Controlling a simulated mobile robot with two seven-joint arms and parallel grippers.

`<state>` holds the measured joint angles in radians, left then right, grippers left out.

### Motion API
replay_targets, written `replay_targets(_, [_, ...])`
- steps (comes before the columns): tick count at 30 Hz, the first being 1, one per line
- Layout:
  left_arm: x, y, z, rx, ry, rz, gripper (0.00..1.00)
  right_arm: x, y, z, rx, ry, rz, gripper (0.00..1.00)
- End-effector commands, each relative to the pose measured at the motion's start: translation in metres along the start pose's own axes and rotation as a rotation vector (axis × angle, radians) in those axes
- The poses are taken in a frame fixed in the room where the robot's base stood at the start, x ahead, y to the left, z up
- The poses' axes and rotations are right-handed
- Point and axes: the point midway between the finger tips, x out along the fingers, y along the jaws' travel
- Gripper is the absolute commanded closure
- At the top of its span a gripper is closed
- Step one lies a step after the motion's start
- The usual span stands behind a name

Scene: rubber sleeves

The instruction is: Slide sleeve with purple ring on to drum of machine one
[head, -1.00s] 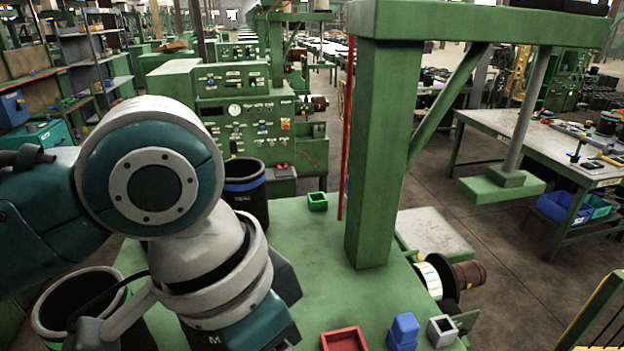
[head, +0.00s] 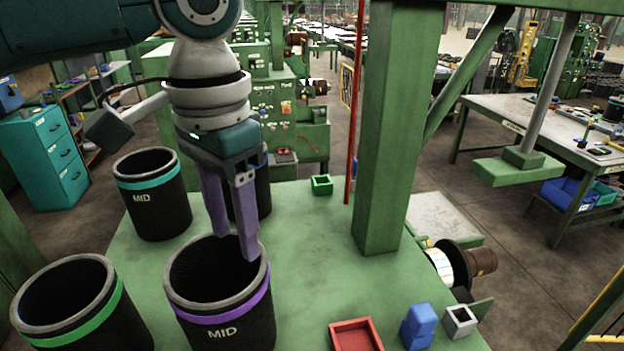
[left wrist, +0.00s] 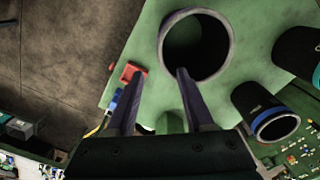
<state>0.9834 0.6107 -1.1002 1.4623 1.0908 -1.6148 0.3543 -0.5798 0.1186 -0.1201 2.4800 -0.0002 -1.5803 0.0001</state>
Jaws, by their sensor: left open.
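The sleeve with the purple ring (head: 223,309) is black, marked MID, and stands upright on the green table. My left gripper (head: 234,247) is open, pointing down at this sleeve's mouth. In the left wrist view one fingertip of the gripper (left wrist: 156,72) overlaps the near rim of an open sleeve (left wrist: 231,47), probably the same one, and the other is outside it. I cannot tell whether the fingers touch it. A pale drum (head: 440,266) with a dark disc and brown end is at the table's right edge; no label shows which machine it belongs to. My right gripper is not in view.
Sleeves with green (head: 85,318), teal (head: 155,205) and blue (left wrist: 272,121) rings stand around. A green post (head: 385,150) rises between gripper and drum. A red tray (head: 372,325), blue block (head: 417,328), grey box (head: 460,320) and green box (head: 322,185) sit on the table.

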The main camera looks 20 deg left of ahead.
Motion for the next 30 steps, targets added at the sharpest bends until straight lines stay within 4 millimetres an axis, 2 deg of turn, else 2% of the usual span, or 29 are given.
replay_targets(1, [0.013,0.000,0.000,0.001,0.001,-0.001,0.47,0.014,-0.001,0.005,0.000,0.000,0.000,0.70])
replay_targets(16, [0.065,-0.001,0.000,0.001,0.000,-0.002,0.47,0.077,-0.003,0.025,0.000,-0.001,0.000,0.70])
replay_targets(30, [0.118,0.000,0.000,0.001,-0.001,0.000,0.47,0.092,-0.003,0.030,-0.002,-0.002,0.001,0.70])
